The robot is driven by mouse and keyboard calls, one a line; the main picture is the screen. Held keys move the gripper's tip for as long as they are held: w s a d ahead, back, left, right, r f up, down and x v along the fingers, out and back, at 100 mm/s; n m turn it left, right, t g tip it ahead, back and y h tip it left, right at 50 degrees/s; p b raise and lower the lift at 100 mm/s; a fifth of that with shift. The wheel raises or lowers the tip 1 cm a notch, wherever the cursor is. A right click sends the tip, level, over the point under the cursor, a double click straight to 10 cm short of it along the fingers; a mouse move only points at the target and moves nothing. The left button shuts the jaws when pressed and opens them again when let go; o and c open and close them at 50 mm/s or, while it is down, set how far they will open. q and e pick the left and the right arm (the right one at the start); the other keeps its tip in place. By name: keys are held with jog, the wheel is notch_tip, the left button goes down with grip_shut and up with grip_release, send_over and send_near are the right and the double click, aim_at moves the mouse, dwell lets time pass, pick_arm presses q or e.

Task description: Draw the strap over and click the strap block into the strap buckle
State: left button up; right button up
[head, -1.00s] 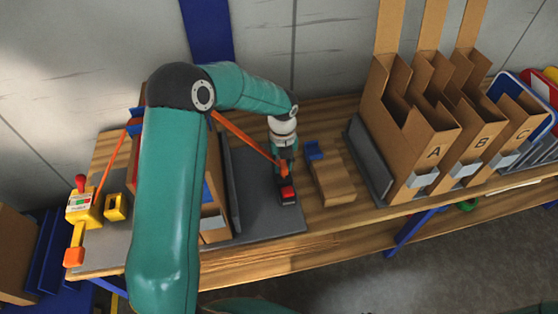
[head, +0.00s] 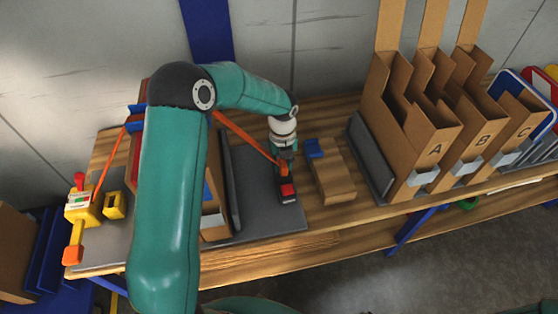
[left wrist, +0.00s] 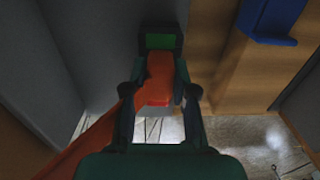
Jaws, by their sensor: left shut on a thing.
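The orange strap (head: 246,136) runs from the left, over the box behind my arm, to my left gripper (head: 284,166). The gripper points down and is shut on the orange strap block (head: 284,171), which also shows between the fingers in the left wrist view (left wrist: 160,75). The strap buckle (head: 288,192), dark with a red top, stands on the grey mat right by the block. In the left wrist view a dark piece with a green patch (left wrist: 160,41) sits just beyond the block. I cannot tell whether the block is seated in the buckle. My right gripper is not in view.
A yellow ratchet unit (head: 83,206) with a red knob stands at the left end of the wooden bench. A wooden block with a blue piece (head: 333,180) lies right of the grey mat (head: 262,222). Cardboard holders marked A, B, C (head: 425,160) stand farther right.

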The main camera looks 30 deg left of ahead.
pick_arm(q)
jog(key=shift+f, duration=0.1)
jog(key=o, duration=1)
